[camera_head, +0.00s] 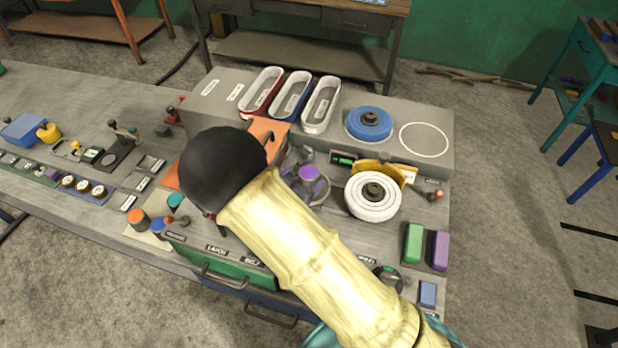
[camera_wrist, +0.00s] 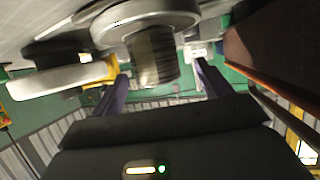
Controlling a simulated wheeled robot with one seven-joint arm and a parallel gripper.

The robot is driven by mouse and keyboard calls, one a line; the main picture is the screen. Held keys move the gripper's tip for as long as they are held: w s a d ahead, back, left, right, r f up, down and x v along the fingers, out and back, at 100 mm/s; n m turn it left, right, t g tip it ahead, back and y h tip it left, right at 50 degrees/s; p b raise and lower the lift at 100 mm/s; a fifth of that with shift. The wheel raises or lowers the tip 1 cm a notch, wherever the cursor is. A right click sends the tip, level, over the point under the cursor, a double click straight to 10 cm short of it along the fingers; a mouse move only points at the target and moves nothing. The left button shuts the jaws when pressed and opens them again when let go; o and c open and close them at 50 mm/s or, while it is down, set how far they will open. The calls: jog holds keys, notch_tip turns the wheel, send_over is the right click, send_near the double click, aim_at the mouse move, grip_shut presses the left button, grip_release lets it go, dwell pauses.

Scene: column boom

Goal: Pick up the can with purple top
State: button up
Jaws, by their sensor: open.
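The can with the purple top (camera_head: 309,173) shows in the head view just beyond my arm, on a round grey base. Its purple lid is visible, and most of its side is hidden. In the wrist view a greyish cylinder, apparently the can's body (camera_wrist: 153,58), stands against the round grey disc (camera_wrist: 145,17). My gripper (camera_wrist: 162,76) is open, with one dark purple finger on each side of the cylinder and visible gaps between. In the head view the fingers of my gripper (camera_head: 305,182) show around the can, partly hidden by my arm.
A white round disc (camera_head: 372,208) and a yellow bracket (camera_head: 400,172) stand close to the right of the can. A blue disc (camera_head: 369,125) and several long trays (camera_head: 321,105) lie behind. Green (camera_head: 414,243) and purple (camera_head: 440,251) blocks lie at the right edge.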

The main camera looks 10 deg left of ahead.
aim_at(312, 173)
jog(key=shift+w, duration=0.1)
jog(key=shift+d+p+x, duration=0.1)
jog(key=shift+p+x, duration=0.6)
jog(key=shift+x, duration=0.6)
jog(key=shift+d+p+x, duration=0.15)
jog(key=shift+p+x, duration=0.55)
jog(key=shift+x, duration=0.55)
jog(key=shift+f, duration=0.15)
jog(key=c, duration=1.3)
jog(key=shift+o, duration=0.2)
notch_tip(312, 173, up, 10)
jog(key=b, duration=0.2)
jog(key=shift+b, duration=0.3)
